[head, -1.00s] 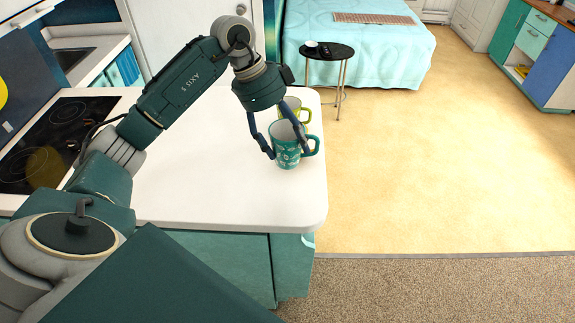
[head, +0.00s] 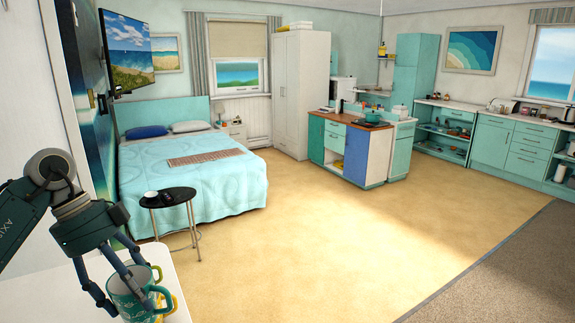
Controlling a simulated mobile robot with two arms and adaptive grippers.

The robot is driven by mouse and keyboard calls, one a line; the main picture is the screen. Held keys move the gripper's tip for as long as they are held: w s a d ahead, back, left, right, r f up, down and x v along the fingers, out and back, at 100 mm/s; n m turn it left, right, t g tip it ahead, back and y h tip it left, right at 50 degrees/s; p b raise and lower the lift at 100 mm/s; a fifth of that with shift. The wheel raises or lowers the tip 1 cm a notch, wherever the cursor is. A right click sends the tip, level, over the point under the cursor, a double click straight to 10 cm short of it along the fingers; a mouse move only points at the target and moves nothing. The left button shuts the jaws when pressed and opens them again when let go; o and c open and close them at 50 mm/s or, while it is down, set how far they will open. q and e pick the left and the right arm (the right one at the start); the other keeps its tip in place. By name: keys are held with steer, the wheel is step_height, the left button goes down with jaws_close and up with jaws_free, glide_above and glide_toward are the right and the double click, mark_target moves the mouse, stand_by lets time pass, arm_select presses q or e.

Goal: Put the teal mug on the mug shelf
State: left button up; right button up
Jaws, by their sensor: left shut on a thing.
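The teal mug (head: 128,302) with a pale pattern is at the bottom left of the head view, over the white counter. My left gripper (head: 122,287) reaches down from above and is shut on it. I cannot tell whether the mug's base touches the counter; its lower part is near the picture's edge. A yellow mug (head: 167,302) stands just behind it, partly hidden. No shelf can be identified for sure as the mug shelf. My right gripper is not in view.
The white counter (head: 45,298) ends just right of the mugs. A round black side table (head: 170,198) stands before the bed (head: 200,188). A teal and blue kitchen island (head: 350,150) and open shelving (head: 445,133) are farther off. The floor between is clear.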

mark_target(150, 319)
arm_select(q)
steer(key=m, duration=0.2)
steer(key=d+m+g, duration=0.1)
steer(key=m, duration=0.1)
steer(key=f+m+g+y, duration=0.1)
steer(key=m, duration=0.1)
steer(key=shift+s+d+f, duration=0.1)
steer(key=shift+d, duration=0.1)
steer(key=m, duration=0.1)
steer(key=m+g, duration=0.1)
steer(key=d+m+y, duration=0.1)
steer(key=m, duration=0.1)
steer(key=shift+s+f+b, duration=0.25)
steer(key=shift+f+b, duration=0.1)
steer(key=shift+f, duration=0.05)
steer(key=s+d+f+n+t+y+b, duration=0.1)
steer(key=s+d+f+n+t, duration=0.2)
steer(key=n, duration=1.1)
steer(key=s+d+f+n+t+y+b, duration=0.1)
steer(key=s+d+f+n+t, duration=0.2)
steer(key=n, duration=1.2)
steer(key=d+f+t, duration=0.1)
steer(key=d+t, duration=0.1)
steer(key=shift+d+f+y+b, duration=0.25)
steer(key=shift+d+y+b, duration=0.05)
steer(key=shift+d+b, duration=0.1)
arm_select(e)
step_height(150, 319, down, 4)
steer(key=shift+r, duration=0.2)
